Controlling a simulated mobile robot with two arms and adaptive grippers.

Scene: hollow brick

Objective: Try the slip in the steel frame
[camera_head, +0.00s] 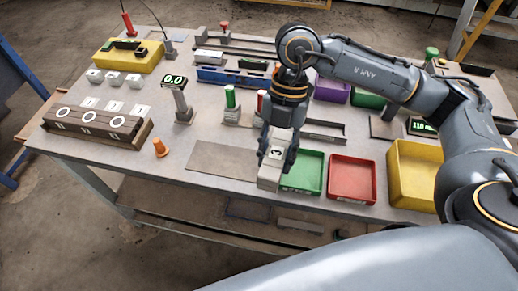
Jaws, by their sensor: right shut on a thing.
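My right gripper (275,150) points down near the front edge of the table (175,140). It is shut on a pale grey block (268,178) with a dark "3" on a white label. The block is beside the left wall of a green tray (303,173); I cannot tell whether it touches the table. A low grey metal channel (325,132) lies behind the gripper, partly hidden by it; I cannot tell whether it is the steel frame. I cannot make out a separate slip. My left gripper is not in view.
A red tray (352,178) and a yellow bin (412,172) stand to the right. A bare flat plate (222,162) lies left of the gripper.

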